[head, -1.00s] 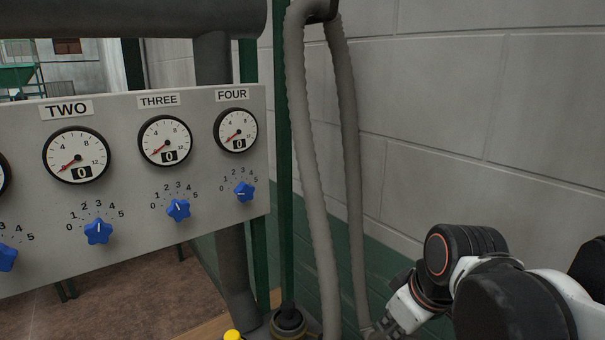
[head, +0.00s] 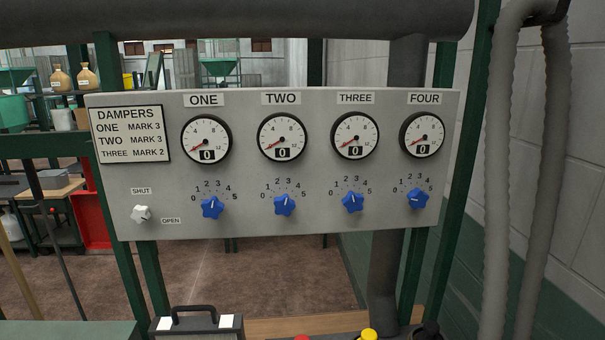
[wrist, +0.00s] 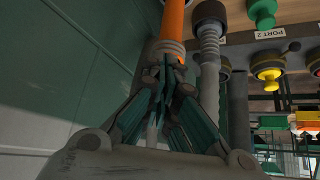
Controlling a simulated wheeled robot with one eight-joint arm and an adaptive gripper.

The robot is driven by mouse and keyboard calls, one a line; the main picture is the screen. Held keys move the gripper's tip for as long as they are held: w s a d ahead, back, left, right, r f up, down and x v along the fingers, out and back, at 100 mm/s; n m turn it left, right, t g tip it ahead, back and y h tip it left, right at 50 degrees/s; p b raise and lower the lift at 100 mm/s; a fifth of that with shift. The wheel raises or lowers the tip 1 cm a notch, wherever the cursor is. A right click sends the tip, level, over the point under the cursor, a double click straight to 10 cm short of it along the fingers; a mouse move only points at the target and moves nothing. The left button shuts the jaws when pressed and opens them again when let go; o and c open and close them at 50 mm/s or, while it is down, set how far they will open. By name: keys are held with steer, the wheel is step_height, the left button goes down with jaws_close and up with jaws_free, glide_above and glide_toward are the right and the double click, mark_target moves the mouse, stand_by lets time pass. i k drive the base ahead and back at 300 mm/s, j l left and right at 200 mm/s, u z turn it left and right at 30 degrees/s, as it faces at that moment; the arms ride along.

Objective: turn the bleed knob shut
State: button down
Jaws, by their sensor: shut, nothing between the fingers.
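A small white lobed knob (head: 141,214) sits at the lower left of the grey panel (head: 330,225) in the head view. A SHUT label (head: 141,190) is above it and an OPEN label (head: 171,220) is to its right. Which way the knob points is too small to tell. No label in view calls it the bleed knob. My gripper (wrist: 165,70) shows only in the wrist view, its fingers shut and empty. It is near an orange hose or pole (wrist: 174,22) and away from the white knob, which that view does not show.
The panel has several gauges (head: 206,139) reading 0, blue knobs (head: 213,207) below them and a DAMPERS card (head: 129,134). Grey hoses (head: 497,170) hang at the right. A dark case (head: 197,325) stands below. The wrist view shows a PORT 2 label (wrist: 271,33) and a green fitting (wrist: 262,12).

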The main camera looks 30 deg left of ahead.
mark_target(140, 214)
steer(key=u, duration=1.5)
steer(key=k+j, duration=0.05)
steer(key=j, duration=0.05)
